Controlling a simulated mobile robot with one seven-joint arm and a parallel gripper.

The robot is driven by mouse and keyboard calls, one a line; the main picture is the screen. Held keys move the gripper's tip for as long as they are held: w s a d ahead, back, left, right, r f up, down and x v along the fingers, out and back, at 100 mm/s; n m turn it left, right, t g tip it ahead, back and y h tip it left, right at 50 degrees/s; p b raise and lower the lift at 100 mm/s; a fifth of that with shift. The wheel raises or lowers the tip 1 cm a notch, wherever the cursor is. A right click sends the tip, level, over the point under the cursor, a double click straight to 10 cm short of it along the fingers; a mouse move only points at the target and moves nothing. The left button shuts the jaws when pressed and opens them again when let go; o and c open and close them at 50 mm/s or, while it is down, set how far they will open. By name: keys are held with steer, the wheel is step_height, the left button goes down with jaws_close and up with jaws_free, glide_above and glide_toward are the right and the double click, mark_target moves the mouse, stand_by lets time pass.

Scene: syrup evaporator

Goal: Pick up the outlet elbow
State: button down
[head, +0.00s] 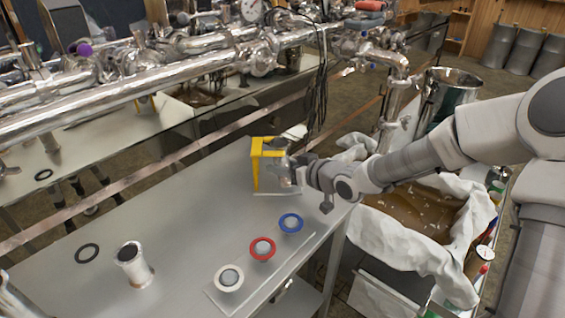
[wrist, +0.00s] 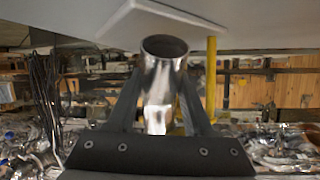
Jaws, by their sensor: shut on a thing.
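The outlet elbow (wrist: 160,80) is a shiny steel tube with a round open end, held between the two dark fingers of my gripper (wrist: 162,95) in the wrist view. In the head view my gripper (head: 290,171) is at the yellow stand (head: 256,170) on the steel table. The elbow shows there only as a small silvery patch between the fingers and the stand. A yellow post (wrist: 211,80) of the stand shows just right of the elbow in the wrist view. I cannot tell whether the elbow touches the stand.
Blue (head: 291,223), red (head: 262,248) and white (head: 229,278) ringed pieces lie in a row on a thin plate. A short steel pipe (head: 133,264) and a black ring (head: 87,253) are at the left. A cloth-lined bin (head: 375,231) stands right of the table (head: 185,218).

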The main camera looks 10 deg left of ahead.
steer(key=shift+r, duration=0.2)
steer(key=s+d+p, duration=0.1)
steer(key=s+d, duration=0.2)
steer(key=d, duration=0.1)
steer(key=s+d+p, duration=0.2)
steer(key=s+d, duration=0.2)
steer(key=d, duration=0.1)
steer(key=s+d+p, duration=0.1)
steer(key=s+d, duration=0.3)
steer(key=d, duration=0.1)
steer(key=shift+s+d, duration=0.1)
steer(key=shift+p, duration=0.3)
